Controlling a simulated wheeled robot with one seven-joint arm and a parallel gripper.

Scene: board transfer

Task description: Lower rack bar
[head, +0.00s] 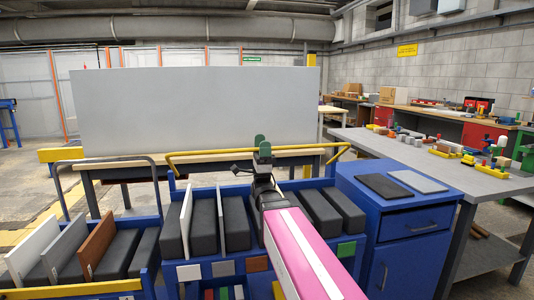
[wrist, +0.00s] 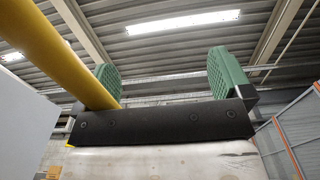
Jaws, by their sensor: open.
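The rack bar is a yellow tube (head: 205,154) along the top of the blue rack (head: 205,192) in the head view. It is raised, with bent ends at both sides. My gripper (head: 262,146) is at the middle of the bar, its green fingers one above the other in that view. In the wrist view my gripper (wrist: 167,80) is open, with its two green pads wide apart. The yellow bar (wrist: 58,52) runs from the upper left to beside the left pad. Its far part is hidden behind the black palm, so I cannot tell whether it lies between the pads.
A large grey board (head: 195,110) stands upright behind the bar. Black padded slots (head: 235,222) and thin boards fill the rack below. A blue cabinet (head: 405,225) and a grey workbench (head: 440,172) stand to the right. Another rack (head: 85,285) stands at the left.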

